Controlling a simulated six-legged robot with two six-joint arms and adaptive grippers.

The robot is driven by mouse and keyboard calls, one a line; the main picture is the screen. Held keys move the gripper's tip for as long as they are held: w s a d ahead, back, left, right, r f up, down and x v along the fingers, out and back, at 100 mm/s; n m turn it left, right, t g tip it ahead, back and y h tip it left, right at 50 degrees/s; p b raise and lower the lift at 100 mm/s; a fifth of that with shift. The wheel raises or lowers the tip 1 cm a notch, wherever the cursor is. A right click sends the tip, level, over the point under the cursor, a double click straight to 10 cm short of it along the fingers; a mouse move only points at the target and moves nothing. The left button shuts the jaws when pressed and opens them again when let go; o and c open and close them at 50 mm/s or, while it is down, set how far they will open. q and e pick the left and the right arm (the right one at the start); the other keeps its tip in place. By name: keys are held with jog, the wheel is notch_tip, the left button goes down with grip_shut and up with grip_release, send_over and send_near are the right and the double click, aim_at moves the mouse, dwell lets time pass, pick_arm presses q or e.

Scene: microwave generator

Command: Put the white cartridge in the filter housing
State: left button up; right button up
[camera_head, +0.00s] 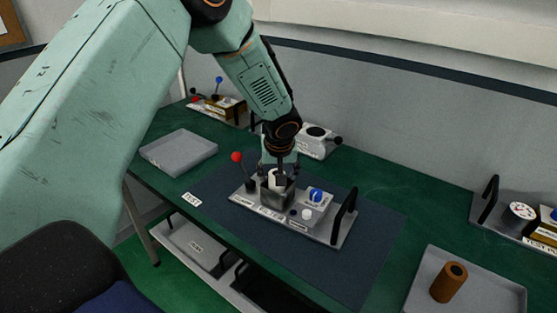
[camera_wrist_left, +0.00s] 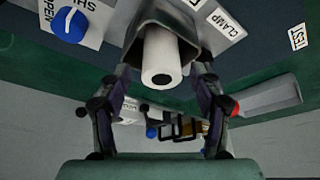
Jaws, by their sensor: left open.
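The white cartridge (camera_head: 274,180) stands in the square grey filter housing (camera_head: 277,195) on the metal fixture plate. The left wrist view shows the end of the white cartridge (camera_wrist_left: 161,62), with a dark hole in it, protruding from the mouth of the housing (camera_wrist_left: 194,30). How deep it sits is hidden. My left gripper (camera_head: 279,165) is right above the housing, pointing down. Its fingers (camera_wrist_left: 163,82) are open, one on each side of the cartridge, with a visible gap to it. My right gripper is not in view.
The plate carries a red-knobbed lever (camera_head: 237,157), a blue knob (camera_head: 316,194) and a black handle (camera_head: 345,211). An empty grey tray (camera_head: 178,152) lies at left. The dark mat (camera_head: 345,270) is clear in front.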

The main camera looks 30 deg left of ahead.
pick_arm(q)
jog(key=v, duration=1.1)
jog(key=shift+d, duration=0.2)
jog(key=shift+a+f, duration=0.15)
jog(key=shift+f, duration=0.1)
